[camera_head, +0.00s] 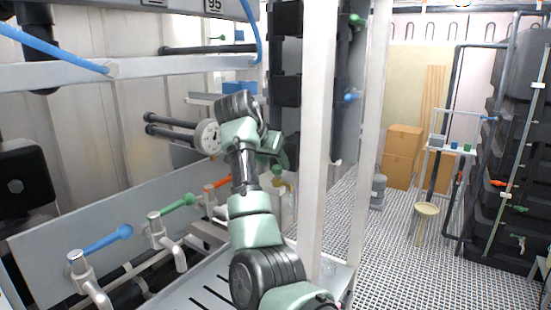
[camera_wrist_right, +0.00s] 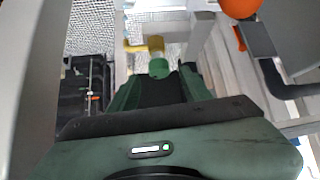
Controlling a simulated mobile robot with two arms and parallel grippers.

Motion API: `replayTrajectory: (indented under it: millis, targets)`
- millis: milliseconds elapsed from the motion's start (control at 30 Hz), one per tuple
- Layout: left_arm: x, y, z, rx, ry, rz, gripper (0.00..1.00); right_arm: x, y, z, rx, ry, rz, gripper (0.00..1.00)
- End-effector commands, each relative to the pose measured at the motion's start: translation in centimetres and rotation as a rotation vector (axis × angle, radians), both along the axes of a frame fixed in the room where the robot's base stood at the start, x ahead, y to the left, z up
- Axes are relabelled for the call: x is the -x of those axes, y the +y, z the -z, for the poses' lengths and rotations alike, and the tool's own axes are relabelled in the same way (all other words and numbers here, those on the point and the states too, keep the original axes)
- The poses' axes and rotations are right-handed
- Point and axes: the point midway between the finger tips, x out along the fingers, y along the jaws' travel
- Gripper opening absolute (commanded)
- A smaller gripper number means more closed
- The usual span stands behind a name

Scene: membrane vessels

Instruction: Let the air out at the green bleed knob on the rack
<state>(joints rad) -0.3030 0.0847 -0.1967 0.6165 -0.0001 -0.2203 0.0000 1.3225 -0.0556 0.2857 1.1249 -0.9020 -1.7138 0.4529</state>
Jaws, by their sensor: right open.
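The green bleed knob (camera_wrist_right: 159,67) shows in the right wrist view, on a yellow brass fitting (camera_wrist_right: 153,46). My right gripper (camera_wrist_right: 161,80) is open, with one finger on each side of the line to the knob. The knob lies at or just beyond the fingertips; I cannot tell whether they touch it. In the head view my right gripper (camera_head: 274,150) hangs beside the white rack post, above the brass fitting (camera_head: 282,186). There the knob is hard to tell from the green gripper. My left gripper is not in view.
An orange-handled valve (camera_head: 218,183) is close left of my right arm. A green lever (camera_head: 178,203) and a blue lever (camera_head: 108,240) stand further left. A gauge (camera_head: 209,137) is behind the wrist. The white post (camera_head: 318,150) is close on the right. The grating floor beyond is open.

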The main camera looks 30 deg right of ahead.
Motion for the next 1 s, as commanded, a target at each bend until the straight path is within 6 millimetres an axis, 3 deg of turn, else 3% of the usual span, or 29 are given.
replayTrajectory:
  millis: [100, 467, 633, 667, 867, 1000]
  targets:
    - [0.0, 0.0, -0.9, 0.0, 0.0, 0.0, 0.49, -0.5, -0.8, 0.7, 0.0, 0.002, -0.001, 0.49]
    - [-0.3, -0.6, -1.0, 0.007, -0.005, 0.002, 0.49, -0.8, -1.2, 1.5, 0.0, -0.001, -0.001, 0.49]
    - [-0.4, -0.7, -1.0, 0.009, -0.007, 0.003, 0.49, -0.8, -1.2, 1.4, 0.0, -0.001, -0.001, 0.04]
    - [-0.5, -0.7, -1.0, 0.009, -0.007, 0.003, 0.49, -0.8, -1.2, 1.4, 0.0, -0.001, -0.001, 0.0]
    - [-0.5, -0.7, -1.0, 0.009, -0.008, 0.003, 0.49, -0.8, -1.2, 1.4, 0.0, 0.001, 0.023, 0.0]
    - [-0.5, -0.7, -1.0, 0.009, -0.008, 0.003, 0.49, -1.0, -1.1, 1.3, 0.001, 0.004, 0.128, 0.0]
